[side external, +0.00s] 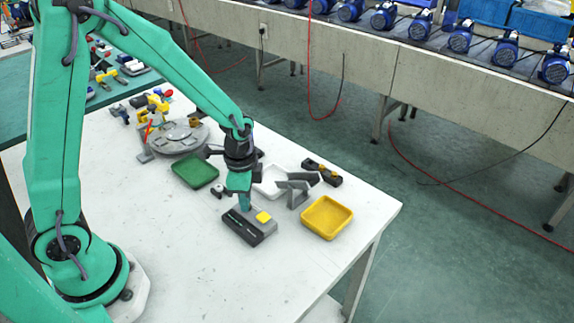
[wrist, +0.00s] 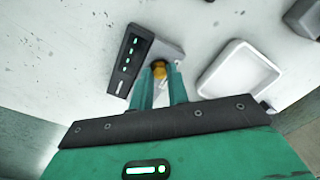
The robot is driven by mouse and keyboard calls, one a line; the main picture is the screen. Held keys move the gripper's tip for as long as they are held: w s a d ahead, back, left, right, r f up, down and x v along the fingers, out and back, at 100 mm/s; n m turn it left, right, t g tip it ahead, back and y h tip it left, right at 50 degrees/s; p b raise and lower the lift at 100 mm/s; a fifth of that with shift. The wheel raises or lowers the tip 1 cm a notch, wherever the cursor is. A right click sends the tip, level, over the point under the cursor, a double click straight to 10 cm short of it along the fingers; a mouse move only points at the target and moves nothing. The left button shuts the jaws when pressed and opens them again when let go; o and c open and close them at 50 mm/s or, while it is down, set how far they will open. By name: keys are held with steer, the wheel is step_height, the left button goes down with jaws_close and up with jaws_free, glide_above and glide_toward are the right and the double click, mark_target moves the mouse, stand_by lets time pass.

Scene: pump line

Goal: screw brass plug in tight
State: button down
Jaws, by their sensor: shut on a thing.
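The brass plug (wrist: 159,68) shows in the wrist view between the two teal fingertips of my gripper (wrist: 161,76), which are shut on it. It is at the end of a grey block (wrist: 166,49) with a dark panel (wrist: 130,62) bearing lit green marks. In the side view my gripper (side external: 244,206) points down at the top of this block (side external: 246,231), and the fingers hide the plug. Whether the plug sits fully in its hole cannot be told.
A white tray (wrist: 208,84) lies right of the block in the wrist view. In the side view a green tray (side external: 195,185) is left, a yellow tray (side external: 325,237) right, and a grey bracket (side external: 298,192) close by. The front of the white table (side external: 180,260) is clear.

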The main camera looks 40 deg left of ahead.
steer(key=shift+m, duration=0.4)
steer(key=m, duration=0.5)
steer(key=shift+m, duration=0.7)
steer(key=m, duration=0.3)
steer(key=shift+m, duration=2)
steer(key=shift+m, duration=0.9)
steer(key=m, duration=0.5)
